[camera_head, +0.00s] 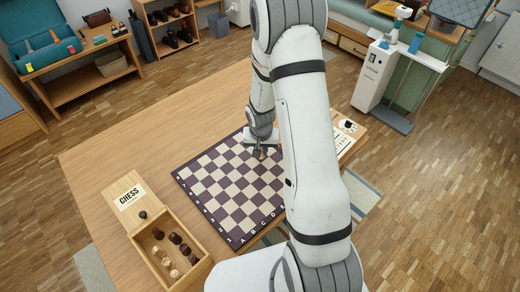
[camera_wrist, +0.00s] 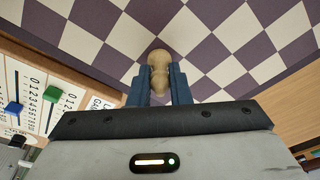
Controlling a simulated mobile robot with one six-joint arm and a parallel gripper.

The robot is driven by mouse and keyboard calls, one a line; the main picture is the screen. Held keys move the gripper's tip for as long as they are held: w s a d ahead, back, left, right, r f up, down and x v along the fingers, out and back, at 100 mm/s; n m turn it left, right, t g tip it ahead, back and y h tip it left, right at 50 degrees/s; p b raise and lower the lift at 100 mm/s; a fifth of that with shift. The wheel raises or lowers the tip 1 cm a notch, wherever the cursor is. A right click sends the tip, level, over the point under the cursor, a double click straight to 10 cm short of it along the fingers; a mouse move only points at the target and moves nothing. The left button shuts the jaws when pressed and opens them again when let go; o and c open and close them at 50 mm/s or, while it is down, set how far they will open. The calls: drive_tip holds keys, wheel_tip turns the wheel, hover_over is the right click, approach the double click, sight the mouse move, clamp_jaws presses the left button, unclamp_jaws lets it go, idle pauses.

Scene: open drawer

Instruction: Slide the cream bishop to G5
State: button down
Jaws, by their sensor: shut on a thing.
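The cream bishop (camera_wrist: 159,72) is between the blue fingers of my gripper (camera_wrist: 159,85) in the wrist view, and the fingers are shut on it. It is over the dark and cream chessboard (camera_head: 224,193), near the board's edge. In the head view my gripper (camera_head: 261,154) is at the far part of the board, and the bishop is small and partly covered there. Letters A, B, C and D show along the board's near right edge; the other letters are hidden by my arm. I cannot tell which square the bishop is on.
An open wooden chess box (camera_head: 168,248) with several dark and cream pieces stands at the table's near left. A dark piece (camera_head: 143,214) is by its lid. A score panel with blue and green sliders (camera_wrist: 40,100) lies beside the board. The table's left part (camera_head: 150,140) is clear.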

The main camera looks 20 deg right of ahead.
drive_tip(key=c, duration=1.3)
unclamp_jaws()
drive_tip(key=shift+o, duration=0.2)
wheel_tip(320, 180, up, 8)
drive_tip(key=s, duration=0.1)
drive_tip(key=shift+a+f, duration=0.15)
drive_tip(key=shift+a, duration=0.05)
drive_tip(key=s+a+r+n, duration=0.1)
drive_tip(key=s+r+n, duration=0.1)
drive_tip(key=s+r, duration=0.8)
drive_tip(key=s+a+r+n+t, duration=0.1)
drive_tip(key=s+a+r+n, duration=0.1)
drive_tip(key=s+r, duration=0.8)
wheel_tip(320, 180, up, 2)
drive_tip(key=shift+s+a+y, duration=0.15)
drive_tip(key=shift+s+y, duration=0.1)
drive_tip(key=shift+y, duration=0.05)
